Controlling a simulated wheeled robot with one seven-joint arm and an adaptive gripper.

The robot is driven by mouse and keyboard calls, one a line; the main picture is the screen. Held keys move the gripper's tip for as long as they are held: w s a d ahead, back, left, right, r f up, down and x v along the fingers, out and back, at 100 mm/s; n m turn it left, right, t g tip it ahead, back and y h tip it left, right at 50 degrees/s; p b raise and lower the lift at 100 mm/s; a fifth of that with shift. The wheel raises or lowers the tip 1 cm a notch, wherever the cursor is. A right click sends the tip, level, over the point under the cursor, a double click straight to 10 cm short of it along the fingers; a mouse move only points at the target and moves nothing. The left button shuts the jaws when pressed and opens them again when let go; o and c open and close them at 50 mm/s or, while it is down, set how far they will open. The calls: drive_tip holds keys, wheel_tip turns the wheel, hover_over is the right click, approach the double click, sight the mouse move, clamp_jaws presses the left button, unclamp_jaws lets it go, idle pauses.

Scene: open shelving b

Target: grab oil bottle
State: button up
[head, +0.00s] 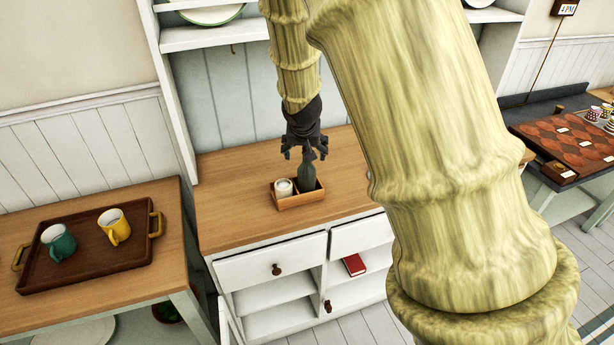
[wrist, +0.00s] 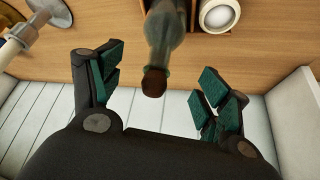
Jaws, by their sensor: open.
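The oil bottle (head: 307,175) is dark grey-green and stands upright in a small wooden caddy (head: 301,201) on the wooden top of the cabinet. In the wrist view the bottle (wrist: 166,35) shows its neck and brown stopper, pointing toward the space between my fingers. My gripper (head: 304,150) is open and points down, just above and behind the bottle's top. In the wrist view my gripper (wrist: 160,95) has its green-padded fingers spread on either side of the stopper. I cannot tell whether any finger touches the bottle.
A white jar (head: 284,188) stands beside the bottle in the caddy. A brown tray (head: 92,254) with a teal mug (head: 58,242) and a yellow mug (head: 114,226) lies on the left table. The cabinet top (head: 232,212) is clear left of the caddy.

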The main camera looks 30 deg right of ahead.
sight(307, 173)
drive_tip(key=shift+s+p+x, duration=0.15)
drive_tip(key=shift+p+x, duration=0.35)
drive_tip(key=shift+x, duration=0.6)
drive_tip(key=shift+s+p+x, duration=0.15)
drive_tip(key=shift+p+x, duration=0.3)
drive_tip(key=shift+x, duration=1.75)
clamp_jaws()
